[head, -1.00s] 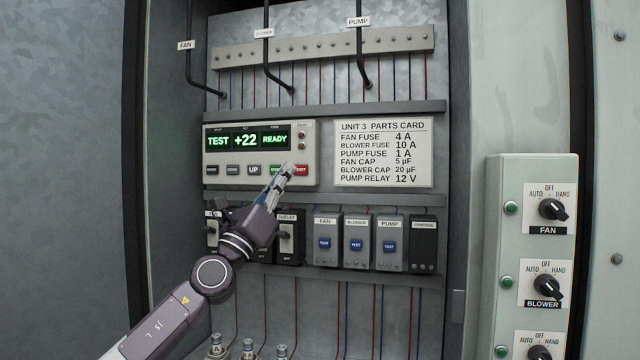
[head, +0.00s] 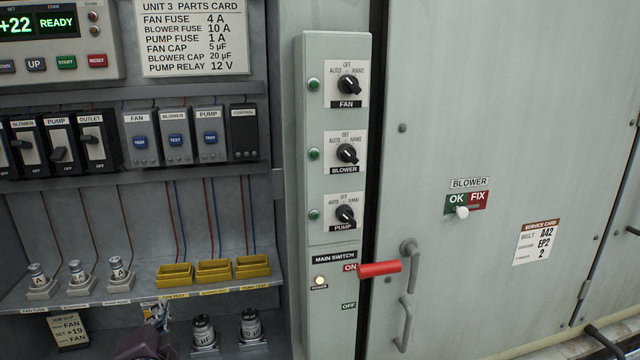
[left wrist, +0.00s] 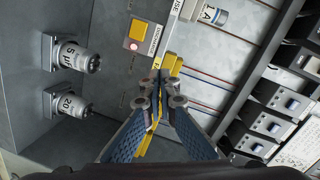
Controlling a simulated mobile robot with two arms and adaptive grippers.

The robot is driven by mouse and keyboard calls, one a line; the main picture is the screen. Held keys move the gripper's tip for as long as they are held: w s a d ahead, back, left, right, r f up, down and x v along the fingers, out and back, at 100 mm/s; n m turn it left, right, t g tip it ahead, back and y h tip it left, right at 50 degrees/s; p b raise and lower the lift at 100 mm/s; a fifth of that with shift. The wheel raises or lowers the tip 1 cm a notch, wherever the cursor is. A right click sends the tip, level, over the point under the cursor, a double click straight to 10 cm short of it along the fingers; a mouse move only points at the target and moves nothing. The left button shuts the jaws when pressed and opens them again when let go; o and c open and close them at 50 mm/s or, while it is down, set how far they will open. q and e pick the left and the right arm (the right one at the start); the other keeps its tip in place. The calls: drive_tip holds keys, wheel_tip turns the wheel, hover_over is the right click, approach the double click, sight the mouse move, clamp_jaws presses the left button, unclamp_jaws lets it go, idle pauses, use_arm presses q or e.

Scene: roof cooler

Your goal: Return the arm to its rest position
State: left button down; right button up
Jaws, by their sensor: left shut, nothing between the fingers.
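My left gripper (head: 157,312) is low in the head view, at the bottom edge left of centre, and only partly in frame. In the left wrist view its two blue padded fingers (left wrist: 160,88) meet at the tips, shut with nothing between them. The fingers are in front of the lower part of the open cabinet, near the shelf edge (left wrist: 168,65) with its yellow parts. Most of my left arm is out of frame. My right gripper is not in view.
The fuse shelf holds several fuses (head: 76,272) and yellow sockets (head: 213,270). Two capacitors (head: 203,331) stand below it. To the right are the switch box (head: 318,240), its red main switch lever (head: 380,269) at ON, and a door with handles (head: 410,262).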

use_arm(q)
drive_tip(key=s+d+f+n+g+h, duration=0.1)
drive_tip(key=s+d+f+n+g, duration=0.15)
drive_tip(key=s+f, duration=0.5)
drive_tip(key=s+d+f+n+g+h, duration=0.1)
drive_tip(key=s+d+f+n+g, duration=0.15)
drive_tip(key=s+f, duration=0.45)
drive_tip(key=s+d+f+n+g+h, duration=0.1)
drive_tip(key=s+d+f+g, duration=0.1)
drive_tip(key=s+f, duration=0.35)
drive_tip(key=s+d+f+n+g+h, duration=0.1)
drive_tip(key=s+d+f+g, duration=0.15)
drive_tip(key=s, duration=0.55)
drive_tip(key=s+d+f+n+g+h, duration=0.1)
drive_tip(key=s+d+f+g, duration=0.2)
drive_tip(key=s, duration=0.4)
wheel_tip(320, 180, down, 31)
drive_tip(key=s+b, duration=0.2)
drive_tip(key=b, duration=0.2)
drive_tip(key=s+a+f+g+b, duration=0.2)
drive_tip(key=s+a+f+b, duration=0.1)
drive_tip(key=s+f, duration=1.3)
wheel_tip(320, 180, down, 2)
drive_tip(key=shift+s+a+f+b, duration=0.15)
drive_tip(key=shift+s+b, duration=0.1)
drive_tip(key=shift+b, duration=0.1)
